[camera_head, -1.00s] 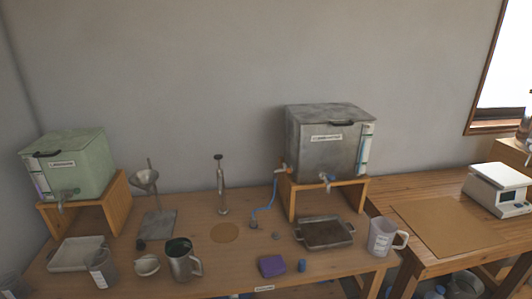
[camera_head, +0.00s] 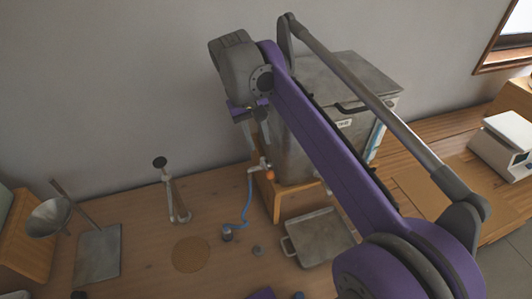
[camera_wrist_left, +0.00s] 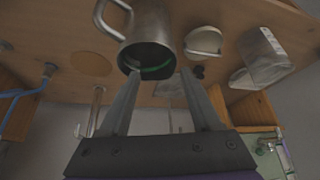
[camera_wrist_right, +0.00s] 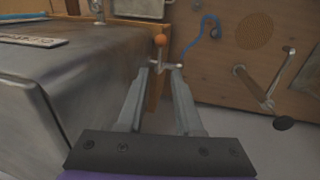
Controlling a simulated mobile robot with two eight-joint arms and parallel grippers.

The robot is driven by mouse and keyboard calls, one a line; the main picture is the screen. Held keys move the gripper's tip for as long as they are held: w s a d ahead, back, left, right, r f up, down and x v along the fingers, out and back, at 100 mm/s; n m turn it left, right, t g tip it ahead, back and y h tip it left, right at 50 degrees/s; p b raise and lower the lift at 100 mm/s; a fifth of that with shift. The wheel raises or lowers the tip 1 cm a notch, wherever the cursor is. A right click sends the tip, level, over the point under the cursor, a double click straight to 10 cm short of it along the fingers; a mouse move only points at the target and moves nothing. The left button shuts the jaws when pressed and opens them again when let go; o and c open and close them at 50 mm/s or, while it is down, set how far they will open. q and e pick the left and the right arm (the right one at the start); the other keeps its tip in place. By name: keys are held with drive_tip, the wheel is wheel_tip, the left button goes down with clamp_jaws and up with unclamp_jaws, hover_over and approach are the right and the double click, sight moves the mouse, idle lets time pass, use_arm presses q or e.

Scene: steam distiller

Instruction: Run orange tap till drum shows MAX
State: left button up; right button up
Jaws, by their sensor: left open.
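The grey metal drum (camera_head: 300,135) stands on a wooden stand at the back, partly behind my right arm. Its gauge strip (camera_head: 375,140) shows at its right side; no mark is readable. The orange tap (camera_head: 269,174) sits low at the drum's left side, with a blue hose (camera_head: 247,205) running down from it. My right gripper (camera_head: 255,128) is above the tap, pointing down. In the right wrist view the gripper (camera_wrist_right: 160,68) is open and empty, with the orange tap (camera_wrist_right: 160,40) beyond its fingertips. My left gripper (camera_wrist_left: 159,71) is open in its wrist view, facing a metal mug (camera_wrist_left: 152,30).
A metal tray (camera_head: 320,238) lies before the drum. A tall metal stand pipe (camera_head: 170,190) and a funnel (camera_head: 48,218) stand to the left. A white scale (camera_head: 505,140) is at the right.

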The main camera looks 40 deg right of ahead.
sight(267, 170)
drive_tip(key=f, duration=0.3)
drive_tip(key=s+d+f, duration=0.1)
drive_tip(key=f, duration=0.6)
drive_tip(key=shift+s+d+b, duration=0.25)
drive_tip(key=shift+b, duration=0.05)
clamp_jaws()
drive_tip(key=shift+w+f, duration=0.1)
drive_tip(key=shift+w, duration=0.05)
drive_tip(key=shift+f, duration=0.1)
idle(0.7)
